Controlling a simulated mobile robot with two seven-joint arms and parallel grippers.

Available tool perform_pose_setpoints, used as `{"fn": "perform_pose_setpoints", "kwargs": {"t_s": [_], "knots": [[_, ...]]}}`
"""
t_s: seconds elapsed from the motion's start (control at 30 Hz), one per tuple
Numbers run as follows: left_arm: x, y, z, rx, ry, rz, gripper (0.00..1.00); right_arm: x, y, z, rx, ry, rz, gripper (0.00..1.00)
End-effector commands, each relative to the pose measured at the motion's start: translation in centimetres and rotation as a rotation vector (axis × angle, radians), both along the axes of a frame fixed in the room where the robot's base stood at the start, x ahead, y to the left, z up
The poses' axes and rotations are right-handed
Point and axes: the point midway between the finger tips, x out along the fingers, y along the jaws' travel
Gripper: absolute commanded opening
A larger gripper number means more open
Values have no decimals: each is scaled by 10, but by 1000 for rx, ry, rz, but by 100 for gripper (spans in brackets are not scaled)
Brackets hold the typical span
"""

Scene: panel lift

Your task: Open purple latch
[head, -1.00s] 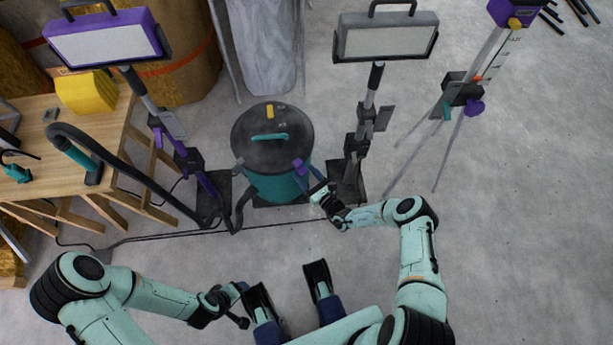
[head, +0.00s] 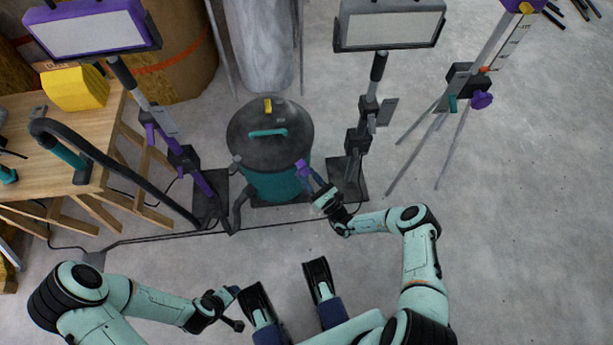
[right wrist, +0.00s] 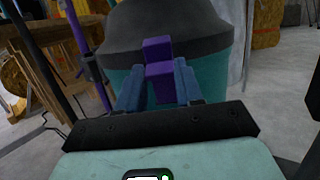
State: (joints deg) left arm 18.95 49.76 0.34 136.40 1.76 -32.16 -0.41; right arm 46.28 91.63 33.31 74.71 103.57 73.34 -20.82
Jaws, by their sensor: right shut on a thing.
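The purple latch (head: 302,168) is on the front right side of a teal drum (head: 272,184) with a dark grey lid (head: 270,135). In the right wrist view the latch (right wrist: 158,50) stands upright between the two blue fingers, against the drum's wall and lid rim. My right gripper (head: 311,178) is shut on it; the fingers hide part of its lower sides. Whether the latch is fastened is hard to tell. My left gripper (head: 236,302) is low in the head view, away from the drum, and its jaw opening is unclear.
A lamp stand with a purple head (head: 90,28) is left of the drum, a grey-headed one (head: 390,28) right of it. A black hose (head: 125,180) runs from the wooden table (head: 50,165). A tripod (head: 470,85) stands far right.

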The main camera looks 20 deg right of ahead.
Motion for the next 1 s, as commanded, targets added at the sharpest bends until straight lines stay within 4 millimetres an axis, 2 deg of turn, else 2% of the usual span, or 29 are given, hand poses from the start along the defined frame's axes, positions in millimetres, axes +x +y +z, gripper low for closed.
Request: {"fn": "perform_pose_setpoints", "kwargs": {"t_s": [0.1, 0.37, 0.4, 0.47, 0.8, 0.87, 1.0], "knots": [[-5, 1, -8, 0, 19, 3, 69, -2, 0, -4, 6, -18, 0, 0], [-5, 2, -7, 0, 20, 3, 69, -2, 0, -2, 6, -18, 0, 0], [-5, 2, -6, 0, 20, 3, 69, -2, 0, -2, 6, -18, 0, 42], [-5, 2, -6, 0, 20, 3, 69, -2, 0, -2, 5, -18, 0, 62], [-4, 1, -6, 0, 17, 2, 69, -4, -1, -2, 5, -19, 0, 62], [-3, 1, -4, 1, 11, 2, 69, -8, -3, -3, 5, -18, -1, 62], [6, 0, 5, 3, -18, 2, 69, -29, -9, -8, 7, -17, -3, 62]]}}
